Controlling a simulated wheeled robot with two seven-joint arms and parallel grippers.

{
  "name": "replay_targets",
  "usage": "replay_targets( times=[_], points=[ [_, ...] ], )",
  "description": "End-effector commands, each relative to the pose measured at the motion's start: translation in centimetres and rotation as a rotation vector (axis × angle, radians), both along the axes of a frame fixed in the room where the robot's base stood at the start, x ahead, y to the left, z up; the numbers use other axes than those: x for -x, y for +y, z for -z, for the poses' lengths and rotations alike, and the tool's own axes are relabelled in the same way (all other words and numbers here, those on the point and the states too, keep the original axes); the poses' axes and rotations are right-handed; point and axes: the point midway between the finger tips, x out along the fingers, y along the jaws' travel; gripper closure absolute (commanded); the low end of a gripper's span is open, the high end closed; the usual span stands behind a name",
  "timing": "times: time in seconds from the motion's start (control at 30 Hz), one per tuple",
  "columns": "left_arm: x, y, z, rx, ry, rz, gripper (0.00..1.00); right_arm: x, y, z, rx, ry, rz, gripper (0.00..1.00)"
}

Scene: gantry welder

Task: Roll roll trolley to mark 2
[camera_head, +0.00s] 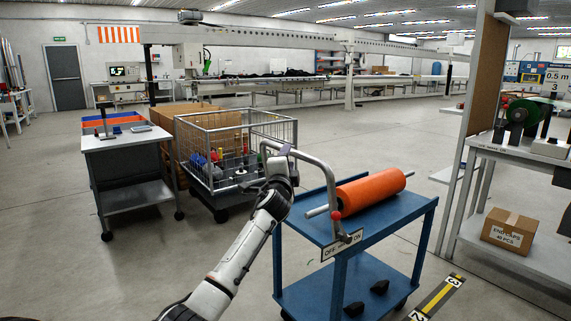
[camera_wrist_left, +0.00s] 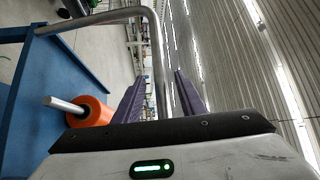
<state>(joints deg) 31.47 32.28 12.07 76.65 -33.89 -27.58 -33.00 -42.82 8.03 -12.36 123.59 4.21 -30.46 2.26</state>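The roll trolley (camera_head: 348,235) is a blue two-shelf cart with an orange roll (camera_head: 372,190) on a metal bar on its top. A bent grey tube handle (camera_head: 325,170) rises from its near side, by an OFF/ON plate (camera_head: 342,245) and a red knob. My left gripper (camera_head: 279,151) is at the handle's upper left end. In the left wrist view its purple fingers (camera_wrist_left: 160,92) stand on either side of the handle tube (camera_wrist_left: 158,60), with gaps beside it. Floor mark 2 (camera_head: 416,316) is at the bottom edge, on a yellow-black strip. My right gripper is not in view.
A wire cage cart (camera_head: 238,135) and a grey table cart (camera_head: 125,140) stand left of the trolley. A shelf rack with a cardboard box (camera_head: 510,231) stands at the right. Mark 3 (camera_head: 454,281) lies farther along the strip. Floor around the strip is clear.

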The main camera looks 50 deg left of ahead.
Motion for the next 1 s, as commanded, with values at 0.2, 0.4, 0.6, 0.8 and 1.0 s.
replay_targets(
  times=[0.2,0.4,0.6,0.8,1.0],
  points=[
    [2.5,-2.3,0.5,0.000,0.001,0.001,0.63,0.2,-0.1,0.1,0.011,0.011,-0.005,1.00],
    [3.6,-3.2,0.6,0.001,-0.001,0.000,0.63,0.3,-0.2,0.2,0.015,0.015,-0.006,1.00],
    [3.7,-3.3,0.7,0.001,-0.001,-0.001,0.63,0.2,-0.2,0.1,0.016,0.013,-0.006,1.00],
    [3.7,-3.3,0.7,0.001,-0.001,0.000,0.63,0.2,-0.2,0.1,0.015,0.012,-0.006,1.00],
    [3.7,-3.3,0.7,0.001,-0.001,0.000,0.63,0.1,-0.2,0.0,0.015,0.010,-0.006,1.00]
  ],
)
